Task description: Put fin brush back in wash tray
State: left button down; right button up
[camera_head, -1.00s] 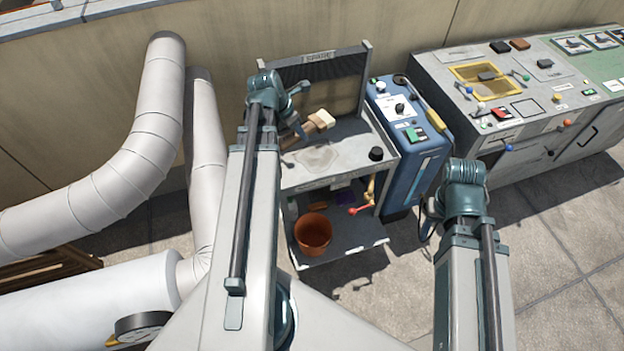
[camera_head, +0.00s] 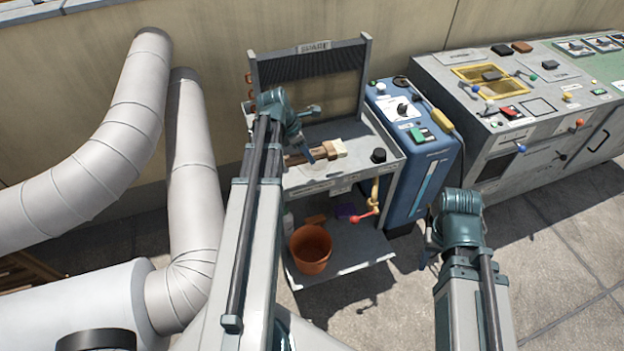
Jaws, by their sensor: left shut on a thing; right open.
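The fin brush (camera_head: 328,150) has a brown handle and a pale bristle head. My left gripper (camera_head: 306,148) is shut on its handle, and the brush lies roughly level over the top of the grey wash stand (camera_head: 390,160), its head pointing right. I cannot tell whether the brush touches the surface below. The wash tray is not clearly made out; my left arm and the brush cover part of the stand top. My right gripper (camera_head: 428,245) is open, off to the right in front of the blue unit, and partly hidden by its own wrist.
A finned coil panel (camera_head: 310,65) stands at the back of the stand. A black knob (camera_head: 379,155) is at its right edge. An orange bucket (camera_head: 311,248) sits on the lower shelf, near a red-handled valve (camera_head: 364,216). A blue machine (camera_head: 410,150) stands close on the right.

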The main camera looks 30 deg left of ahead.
pick_arm(q)
jog(key=b, duration=0.6)
send_over(312, 179)
jog(key=s, duration=0.1)
jog(key=f, duration=0.6)
jog(key=shift+s+a, duration=0.1)
jog(key=shift+a, duration=0.3)
jog(key=shift+f, duration=0.1)
notch_tip(312, 179, down, 4)
jog(key=b, duration=0.3)
jog(key=shift+r, duration=0.2)
jog(key=shift+f+b, duration=0.1)
jog(key=shift+b, duration=0.2)
jog(key=c, duration=0.5)
grip_release()
